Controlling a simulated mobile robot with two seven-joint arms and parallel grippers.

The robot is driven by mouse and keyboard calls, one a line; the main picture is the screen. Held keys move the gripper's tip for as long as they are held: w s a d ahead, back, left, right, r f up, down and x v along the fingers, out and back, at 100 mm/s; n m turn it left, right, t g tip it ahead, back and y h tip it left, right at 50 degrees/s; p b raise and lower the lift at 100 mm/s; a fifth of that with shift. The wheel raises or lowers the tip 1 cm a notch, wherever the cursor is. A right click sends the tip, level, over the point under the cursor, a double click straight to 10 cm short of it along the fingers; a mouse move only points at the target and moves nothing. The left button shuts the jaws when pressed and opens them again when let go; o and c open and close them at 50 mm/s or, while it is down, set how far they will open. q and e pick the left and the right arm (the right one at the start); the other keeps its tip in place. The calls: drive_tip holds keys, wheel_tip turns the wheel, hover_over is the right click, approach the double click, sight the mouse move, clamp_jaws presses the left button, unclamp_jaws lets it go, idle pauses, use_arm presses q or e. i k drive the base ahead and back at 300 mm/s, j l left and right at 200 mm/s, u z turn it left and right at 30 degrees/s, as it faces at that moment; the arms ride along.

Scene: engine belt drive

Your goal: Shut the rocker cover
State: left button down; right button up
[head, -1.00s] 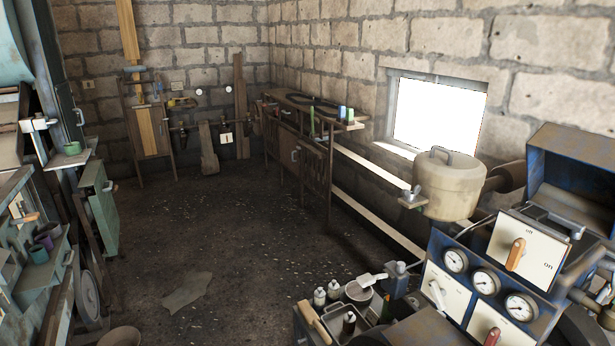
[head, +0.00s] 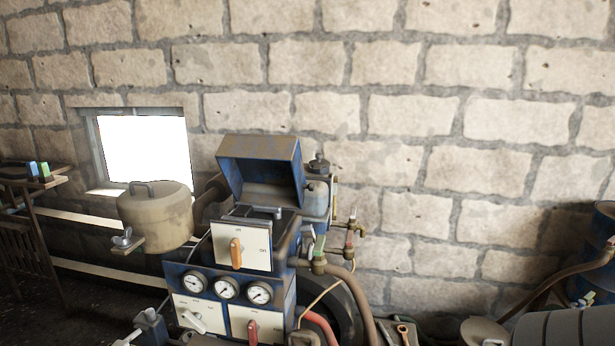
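The rocker cover (head: 259,160) looks to be the blue, rust-worn box-shaped lid on top of the engine in the head view. It stands tilted up and open, with its hollow dark inside facing the front. Below it is the blue engine panel (head: 205,262) with three round gauges, a white plate with an orange lever (head: 236,253), and a red lever (head: 252,332) lower down. Neither of my grippers is in view.
A beige lidded pot-like tank (head: 156,215) with a wing nut stands left of the engine. Brass taps (head: 351,224) and hoses run on its right. A blue drum (head: 603,235) stands at the far right. A stone wall is close behind.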

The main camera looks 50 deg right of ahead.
sight(260, 159)
drive_tip(key=z, duration=1.4)
